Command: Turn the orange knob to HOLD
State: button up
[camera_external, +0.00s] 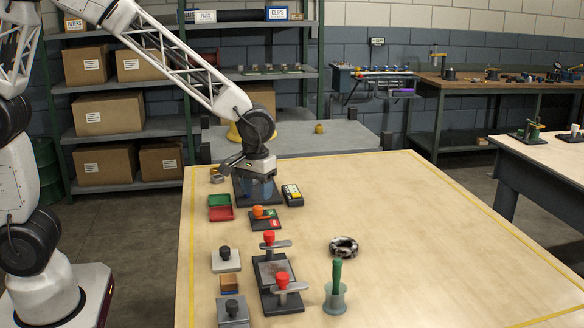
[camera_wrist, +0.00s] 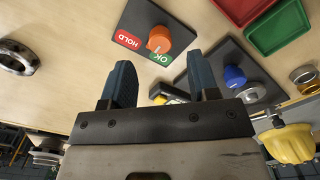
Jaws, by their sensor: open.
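The orange knob (camera_external: 259,211) sits on a small dark plate on the table, in front of my gripper in the external view. In the wrist view the orange knob (camera_wrist: 158,40) stands beside a red HOLD label (camera_wrist: 127,39) and a green OK label (camera_wrist: 162,58). Its lower edge is close to the OK label; its exact pointing is hard to tell. My gripper (camera_external: 259,186) points down behind the knob's plate, over a dark panel. In the wrist view my gripper (camera_wrist: 161,78) is open, with its two fingers apart and nothing between them. The fingers do not touch the knob.
A blue knob (camera_wrist: 234,76) on a dark panel is near the right finger. Red (camera_external: 221,214) and green (camera_external: 219,200) trays lie left of the knob. A yellow-and-dark device (camera_external: 292,194) lies right. The table's right side is clear.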

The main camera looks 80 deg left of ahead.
aim_at(257, 207)
jog(key=shift+f, duration=2.7)
jog(key=c, duration=0.9)
jog(key=shift+m, duration=0.5)
jog(key=m, duration=0.3)
jog(key=shift+m, duration=2.3)
